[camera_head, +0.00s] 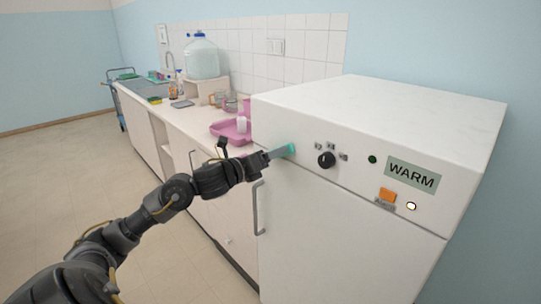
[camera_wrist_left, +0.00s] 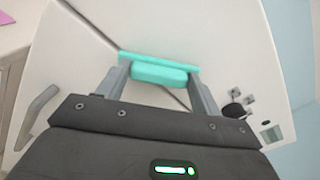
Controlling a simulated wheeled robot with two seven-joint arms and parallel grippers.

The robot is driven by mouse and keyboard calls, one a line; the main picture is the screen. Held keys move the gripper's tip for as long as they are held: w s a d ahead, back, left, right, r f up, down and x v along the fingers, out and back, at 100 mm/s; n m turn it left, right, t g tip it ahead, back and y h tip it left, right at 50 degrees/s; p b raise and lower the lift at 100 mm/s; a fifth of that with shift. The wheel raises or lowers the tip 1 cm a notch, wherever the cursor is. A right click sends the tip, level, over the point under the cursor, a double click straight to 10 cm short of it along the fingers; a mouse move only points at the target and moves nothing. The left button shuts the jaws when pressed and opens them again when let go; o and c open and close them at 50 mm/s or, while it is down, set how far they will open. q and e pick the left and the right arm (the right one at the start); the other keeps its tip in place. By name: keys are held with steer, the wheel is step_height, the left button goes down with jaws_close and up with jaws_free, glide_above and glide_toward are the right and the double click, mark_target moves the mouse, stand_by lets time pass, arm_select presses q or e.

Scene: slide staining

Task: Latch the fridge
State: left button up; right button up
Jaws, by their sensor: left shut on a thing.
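The fridge (camera_head: 340,235) is a white cabinet at the right, with a grey vertical bar handle (camera_head: 258,208) on its front. The front looks closed, with a seam under the upper panel. A teal bar-shaped piece, seemingly the latch (camera_head: 291,149), sits at that upper panel near its left end. My left gripper (camera_head: 282,152) reaches it from the left. In the left wrist view the two fingers stand on either side of the teal latch (camera_wrist_left: 158,74), shut on it. Whether it touches the panel I cannot tell. My right gripper is not in view.
The upper panel carries a black knob (camera_head: 326,160), an orange switch (camera_head: 387,195), a lit lamp (camera_head: 411,206) and a "WARM" label (camera_head: 412,176). A counter with a pink tray (camera_head: 229,134) and a large water bottle (camera_head: 202,58) stands to the left. The floor (camera_head: 50,190) at left is clear.

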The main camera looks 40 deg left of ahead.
arm_select(q)
steer(key=shift+a+f+n+p, duration=0.1)
steer(key=shift+n+p, duration=2.35)
steer(key=shift+n, duration=3.05)
steer(key=o, duration=1)
steer(key=shift+f, duration=0.1)
steer(key=shift+s, duration=0.1)
